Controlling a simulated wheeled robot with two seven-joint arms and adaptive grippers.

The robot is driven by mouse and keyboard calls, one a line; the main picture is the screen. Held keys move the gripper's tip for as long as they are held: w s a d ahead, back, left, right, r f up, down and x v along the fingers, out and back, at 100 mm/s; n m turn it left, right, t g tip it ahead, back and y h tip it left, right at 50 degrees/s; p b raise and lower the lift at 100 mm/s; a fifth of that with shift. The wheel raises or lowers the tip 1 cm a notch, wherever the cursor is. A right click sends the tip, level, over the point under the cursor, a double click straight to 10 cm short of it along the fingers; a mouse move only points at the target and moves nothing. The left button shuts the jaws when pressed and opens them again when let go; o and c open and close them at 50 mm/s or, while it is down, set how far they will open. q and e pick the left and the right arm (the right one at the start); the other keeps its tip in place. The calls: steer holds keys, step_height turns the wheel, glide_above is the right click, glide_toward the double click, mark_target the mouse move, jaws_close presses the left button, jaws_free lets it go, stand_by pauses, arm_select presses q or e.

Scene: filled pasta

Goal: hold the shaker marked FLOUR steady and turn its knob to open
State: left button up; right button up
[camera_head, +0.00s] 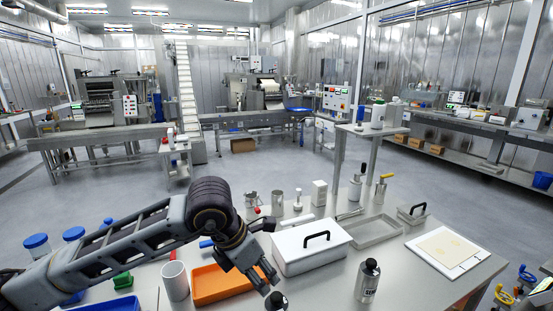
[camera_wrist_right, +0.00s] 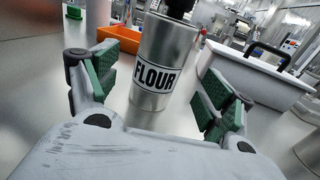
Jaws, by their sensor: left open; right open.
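The shaker marked FLOUR (camera_wrist_right: 153,82) is a tapered metal canister standing upright, its black-on-white label facing the right wrist camera. Its dark knob (camera_wrist_right: 181,7) is cut off by the top edge of that view. In the head view only its dark top (camera_head: 277,300) shows at the bottom edge. My right gripper (camera_wrist_right: 160,92) is open, with its green-padded fingers on either side of the shaker, apparently apart from it. My left gripper (camera_head: 265,277) is open, pointing down just above and beside the shaker's top; contact cannot be told.
An orange tray (camera_head: 222,284) lies left of the shaker. A white lidded box (camera_head: 312,249) stands behind it to the right. Another labelled, black-topped bottle (camera_head: 367,280) stands farther right. A board (camera_head: 456,250) lies at the right.

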steer(key=shift+v, duration=2.75)
steer(key=shift+s, duration=0.15)
